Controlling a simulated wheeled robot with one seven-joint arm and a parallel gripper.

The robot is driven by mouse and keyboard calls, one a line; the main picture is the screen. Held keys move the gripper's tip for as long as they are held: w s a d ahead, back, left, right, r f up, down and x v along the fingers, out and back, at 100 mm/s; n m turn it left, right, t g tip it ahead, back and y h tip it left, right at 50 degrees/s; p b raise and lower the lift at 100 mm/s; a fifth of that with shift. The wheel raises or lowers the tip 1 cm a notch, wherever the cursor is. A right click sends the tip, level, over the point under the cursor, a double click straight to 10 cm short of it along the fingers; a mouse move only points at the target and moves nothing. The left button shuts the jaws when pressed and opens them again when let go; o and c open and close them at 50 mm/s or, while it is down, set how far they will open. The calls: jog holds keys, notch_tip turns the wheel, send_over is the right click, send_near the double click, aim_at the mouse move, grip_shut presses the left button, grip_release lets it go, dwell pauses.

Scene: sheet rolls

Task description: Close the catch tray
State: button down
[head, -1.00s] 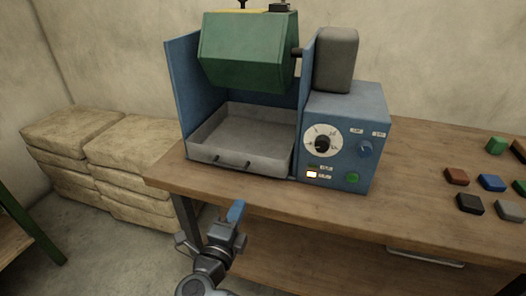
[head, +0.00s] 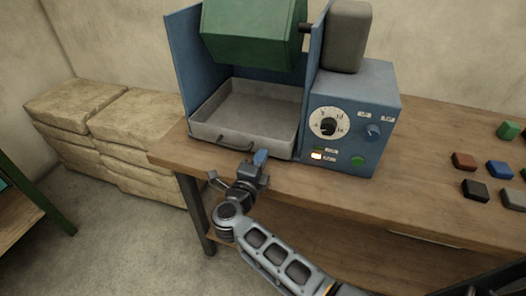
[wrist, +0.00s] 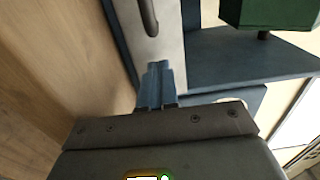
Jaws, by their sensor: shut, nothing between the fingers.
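The catch tray (head: 213,129) is a grey, shallow, open box in the lower part of the blue machine, under the green drum (head: 252,37). Its front wall carries a dark handle (head: 236,146) and faces the table's front edge. My gripper (head: 261,157) is just in front of the tray, near the right end of the handle. Its blue fingers are shut with nothing between them. In the wrist view the fingers (wrist: 158,82) point at the grey tray front (wrist: 158,48), with the handle (wrist: 150,14) beyond them. I cannot tell whether they touch the tray.
The machine's control box (head: 352,115), with a dial, knob and green button, stands right of the tray. Several coloured blocks (head: 487,175) lie on the wooden table (head: 430,145) at right. Stacked pale sacks (head: 125,125) stand on the floor at left.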

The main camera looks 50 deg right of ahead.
aim_at(267, 146)
jog(key=shift+x, duration=1)
jog(key=x, duration=0.4)
jog(key=shift+w+d, duration=0.1)
jog(key=shift+d, duration=0.3)
jog(key=shift+d+r, duration=0.1)
jog(key=shift+d, duration=0.1)
